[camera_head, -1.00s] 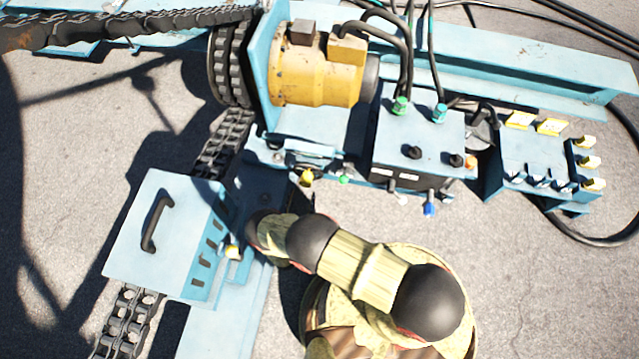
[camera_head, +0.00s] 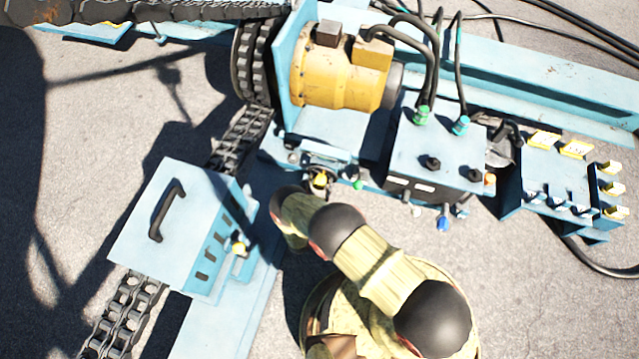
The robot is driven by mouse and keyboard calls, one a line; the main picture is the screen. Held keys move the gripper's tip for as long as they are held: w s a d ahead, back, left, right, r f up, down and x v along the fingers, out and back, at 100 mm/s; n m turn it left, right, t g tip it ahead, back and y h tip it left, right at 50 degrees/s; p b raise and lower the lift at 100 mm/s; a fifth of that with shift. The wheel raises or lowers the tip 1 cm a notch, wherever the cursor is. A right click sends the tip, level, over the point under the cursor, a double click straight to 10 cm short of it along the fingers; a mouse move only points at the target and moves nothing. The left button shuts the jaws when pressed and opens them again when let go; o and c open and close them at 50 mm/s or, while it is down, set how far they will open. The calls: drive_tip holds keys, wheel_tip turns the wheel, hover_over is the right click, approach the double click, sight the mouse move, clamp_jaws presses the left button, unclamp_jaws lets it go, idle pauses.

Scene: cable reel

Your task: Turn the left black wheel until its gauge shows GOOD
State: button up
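A pale blue control box (camera_head: 436,140) stands right of centre. Two small black round knobs sit on its top, a left one (camera_head: 431,163) and a right one (camera_head: 475,175); the left one is most likely the left black wheel. They stand apart, and nothing of mine touches them. No gauge face can be read at this size. My arm rises from the bottom, bends at a dark joint left of the box and ends near a yellow fitting (camera_head: 320,181). I cannot make out my gripper; its fingers are hidden or too small.
Black hoses (camera_head: 433,60) run up from green fittings on the box. A lever panel (camera_head: 560,180) is at right, a handled blue cover (camera_head: 165,215) over a chain at left. Bare pavement lies at lower right.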

drive_tip(key=c, duration=1.4)
clamp_jaws()
